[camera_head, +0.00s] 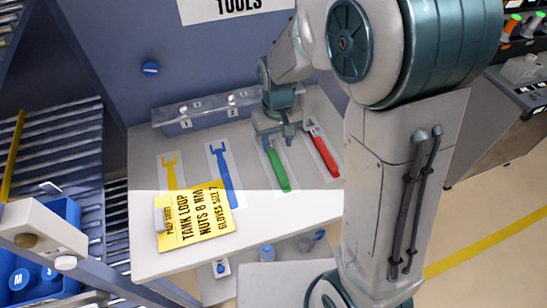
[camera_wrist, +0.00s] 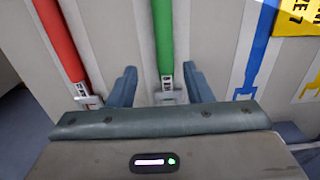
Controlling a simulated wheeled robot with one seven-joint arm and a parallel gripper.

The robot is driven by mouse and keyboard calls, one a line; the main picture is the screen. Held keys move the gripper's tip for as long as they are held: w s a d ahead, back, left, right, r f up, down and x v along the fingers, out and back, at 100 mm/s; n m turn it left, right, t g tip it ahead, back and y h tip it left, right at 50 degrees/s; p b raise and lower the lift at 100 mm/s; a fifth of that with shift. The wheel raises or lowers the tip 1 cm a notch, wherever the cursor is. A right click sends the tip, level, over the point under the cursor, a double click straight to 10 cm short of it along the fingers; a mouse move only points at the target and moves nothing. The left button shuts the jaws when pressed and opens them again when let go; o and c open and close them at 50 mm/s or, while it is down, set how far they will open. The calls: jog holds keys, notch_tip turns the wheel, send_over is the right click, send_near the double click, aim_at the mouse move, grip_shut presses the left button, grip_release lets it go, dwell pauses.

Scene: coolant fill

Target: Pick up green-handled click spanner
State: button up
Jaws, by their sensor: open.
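The green-handled click spanner (camera_head: 279,170) lies on the white tool bench, its handle toward the front edge and its head end hidden under my gripper. In the wrist view its green handle (camera_wrist: 163,40) runs up between my fingers, with a small printed label near the grey head. My gripper (camera_head: 276,136) is over the head end of the spanner. In the wrist view my gripper (camera_wrist: 160,86) is open, one blue finger on each side of the spanner, with a gap to each. I cannot tell its exact height above the bench.
A red-handled spanner (camera_head: 324,154) lies close to the right. Blue (camera_head: 224,172) and yellow (camera_head: 172,170) spanner outlines mark the bench to the left. A yellow card (camera_head: 200,215) lies at the front left. A clear rack (camera_head: 205,108) stands along the back.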

aim_at(275, 156)
jog(key=f, duration=0.2)
jog(key=f+p, duration=0.1)
jog(key=f, duration=0.1)
jog(key=shift+s+a, duration=0.25)
jog(key=shift+a, duration=0.1)
jog(key=shift+f, duration=0.6)
grip_shut()
